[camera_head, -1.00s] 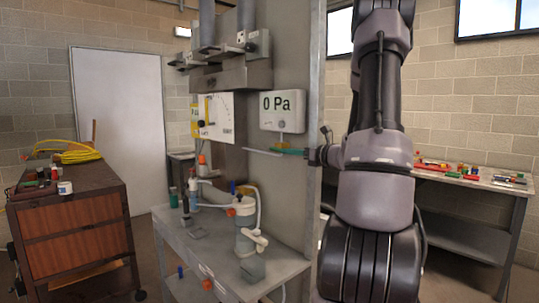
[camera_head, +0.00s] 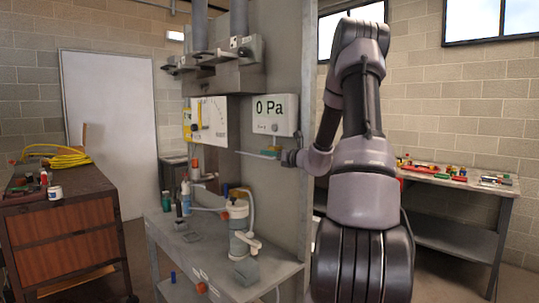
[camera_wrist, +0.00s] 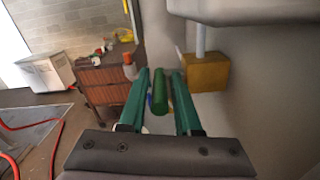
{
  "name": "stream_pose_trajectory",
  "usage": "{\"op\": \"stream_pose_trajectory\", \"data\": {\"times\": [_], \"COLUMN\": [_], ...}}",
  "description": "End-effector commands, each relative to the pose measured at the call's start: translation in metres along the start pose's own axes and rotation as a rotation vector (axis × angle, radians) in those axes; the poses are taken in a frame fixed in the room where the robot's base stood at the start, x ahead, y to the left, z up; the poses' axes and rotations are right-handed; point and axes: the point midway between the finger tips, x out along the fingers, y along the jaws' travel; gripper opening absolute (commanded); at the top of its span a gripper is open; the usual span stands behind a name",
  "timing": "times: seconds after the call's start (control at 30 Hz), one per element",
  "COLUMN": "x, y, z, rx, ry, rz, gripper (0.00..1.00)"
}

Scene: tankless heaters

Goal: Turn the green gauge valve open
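In the wrist view, a dark green bar-shaped handle (camera_wrist: 159,92), which looks like the green gauge valve, sits between the two teal fingers of my gripper (camera_wrist: 160,97). The fingers are open, one on each side of it, with narrow gaps; I see no clear contact. In the head view, my gripper (camera_head: 268,154) reaches left past the edge of the grey panel (camera_head: 284,65), below the white 0 Pa display (camera_head: 275,115). The green handle cannot be made out there.
A yellow block (camera_wrist: 206,72) with a white pipe is right of the fingers in the wrist view. A grey bench (camera_head: 215,262) with bottles and a pump (camera_head: 238,215) stands below the gripper. A brown cabinet (camera_head: 65,240) is at left, a worktable (camera_head: 450,183) at right.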

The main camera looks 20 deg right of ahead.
Motion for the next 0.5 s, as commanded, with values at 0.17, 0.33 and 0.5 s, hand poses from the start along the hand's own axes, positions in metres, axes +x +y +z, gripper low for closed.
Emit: {"op": "stream_pose_trajectory", "data": {"times": [0.17, 0.33, 0.5], "x": [0.0005, 0.0004, 0.0003], "y": [0.0001, 0.0001, 0.0001], "z": [0.0, -0.0001, -0.0001], "rx": [0.0, 0.0, 0.0], "ry": [0.0, 0.0, 0.001], "rz": [0.0, 0.0, 0.0], "gripper": [0.32, 0.0, 0.0]}}
